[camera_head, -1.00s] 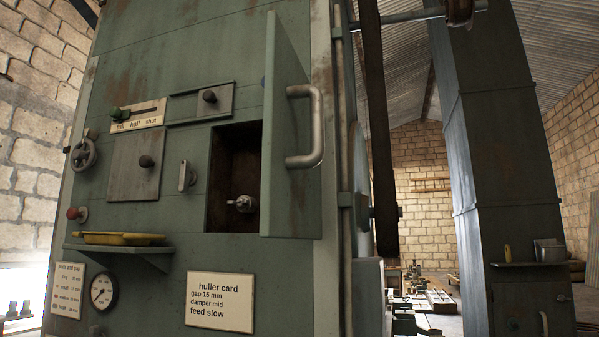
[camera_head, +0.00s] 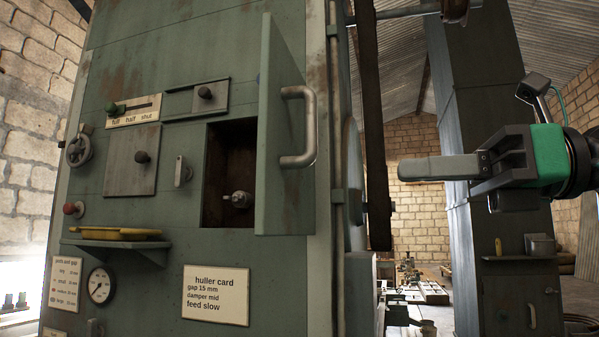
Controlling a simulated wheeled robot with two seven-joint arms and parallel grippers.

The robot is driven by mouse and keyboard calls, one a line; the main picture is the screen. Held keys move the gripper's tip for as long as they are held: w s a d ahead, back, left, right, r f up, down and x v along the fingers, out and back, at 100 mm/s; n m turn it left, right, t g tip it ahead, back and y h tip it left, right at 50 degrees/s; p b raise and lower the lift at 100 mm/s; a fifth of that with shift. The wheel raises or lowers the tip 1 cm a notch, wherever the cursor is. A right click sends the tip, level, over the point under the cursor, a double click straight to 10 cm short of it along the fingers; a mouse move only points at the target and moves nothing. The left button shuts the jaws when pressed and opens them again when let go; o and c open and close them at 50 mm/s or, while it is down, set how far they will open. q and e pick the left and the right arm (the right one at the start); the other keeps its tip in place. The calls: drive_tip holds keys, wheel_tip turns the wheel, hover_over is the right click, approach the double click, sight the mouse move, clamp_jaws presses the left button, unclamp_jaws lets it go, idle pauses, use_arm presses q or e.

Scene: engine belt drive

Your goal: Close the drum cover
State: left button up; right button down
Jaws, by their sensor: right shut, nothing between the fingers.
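The drum cover (camera_head: 281,190) is a green hinged door on the green machine front. It stands open, swung out toward me, with a grey bar handle (camera_head: 308,128) on its face. Behind it the dark opening (camera_head: 216,172) shows a small metal valve or knob (camera_head: 238,199) inside. My right gripper (camera_head: 405,169) is at the right of the view, pointing left toward the cover. Its fingers are together and empty, well to the right of the handle and apart from it. My left gripper is not in view.
The machine front carries a handwheel (camera_head: 80,150), a sliding plate (camera_head: 131,172), a gauge (camera_head: 100,285) and a shelf with a yellow tray (camera_head: 121,233). A brown belt (camera_head: 372,140) runs down at the machine's right side, between the cover and my right gripper. A dark tower (camera_head: 490,110) stands behind my gripper.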

drive_tip(key=a, duration=0.1)
drive_tip(key=p, duration=0.7)
approach(266, 178)
drive_tip(key=x, duration=0.5)
drive_tip(key=shift+r, duration=0.25)
drive_tip(key=shift+w+a+f, duration=0.1)
drive_tip(key=shift+w+a, duration=0.05)
drive_tip(key=shift+a, duration=0.4)
drive_tip(key=shift+a+f+p, duration=0.1)
drive_tip(key=shift+a+p, duration=0.25)
drive_tip(key=shift+p, duration=0.05)
